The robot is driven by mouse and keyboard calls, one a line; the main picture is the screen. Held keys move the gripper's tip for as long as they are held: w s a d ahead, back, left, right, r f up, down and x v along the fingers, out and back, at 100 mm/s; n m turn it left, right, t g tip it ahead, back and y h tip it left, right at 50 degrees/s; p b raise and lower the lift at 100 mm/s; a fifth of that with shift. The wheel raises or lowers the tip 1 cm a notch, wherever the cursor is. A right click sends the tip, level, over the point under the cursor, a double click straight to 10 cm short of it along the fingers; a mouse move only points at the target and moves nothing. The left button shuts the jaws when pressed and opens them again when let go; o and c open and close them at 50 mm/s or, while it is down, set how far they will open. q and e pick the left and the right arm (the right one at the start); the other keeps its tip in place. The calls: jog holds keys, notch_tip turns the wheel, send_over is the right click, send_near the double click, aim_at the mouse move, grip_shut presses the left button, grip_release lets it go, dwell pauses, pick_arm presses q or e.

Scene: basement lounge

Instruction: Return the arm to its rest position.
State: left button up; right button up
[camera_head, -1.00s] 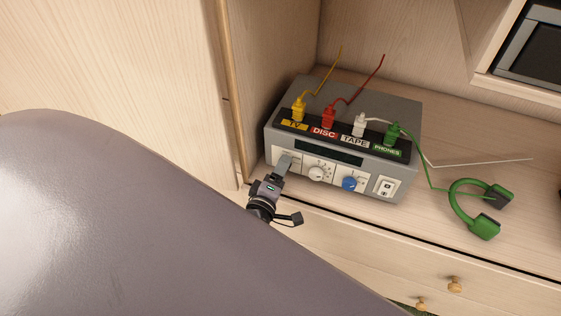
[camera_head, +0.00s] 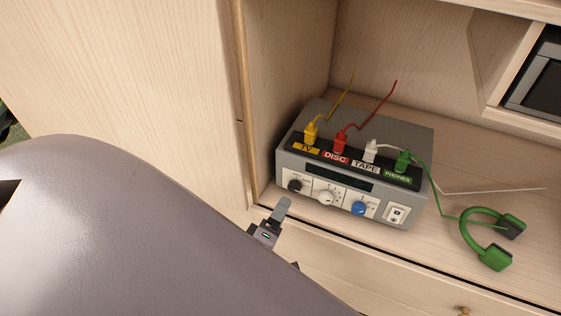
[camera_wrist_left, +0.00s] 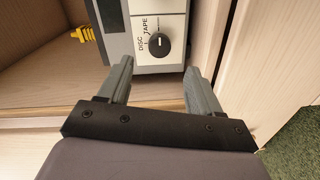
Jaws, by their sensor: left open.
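My left gripper (camera_head: 283,208) is in front of the lower left corner of the grey audio box (camera_head: 355,190), apart from it. In the left wrist view, its two grey fingers (camera_wrist_left: 158,92) are spread with nothing between them. The black selector knob (camera_wrist_left: 159,44) shows beyond the fingers, and it also shows at the box's left end in the head view (camera_head: 294,186). My large grey arm link fills the lower left of the head view and hides part of the gripper. My right gripper is not in view.
The box stands on a wooden cabinet shelf (camera_head: 455,245) with yellow (camera_head: 311,133), red (camera_head: 340,143), white (camera_head: 370,150) and green (camera_head: 403,161) plugs on top. Green headphones (camera_head: 482,228) lie to its right. A wooden side panel (camera_head: 290,90) stands left of the box.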

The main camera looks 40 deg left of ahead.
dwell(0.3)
pick_arm(q)
jog(key=s+d+r+m+g+h+p, duration=0.6)
jog(key=s+m+p, duration=0.4)
jog(key=m, duration=1)
notch_tip(320, 180, up, 2)
jog(key=shift+s+d+r+m+p, duration=0.1)
jog(key=shift+s+d+m+p, duration=0.25)
jog(key=shift+d, duration=0.4)
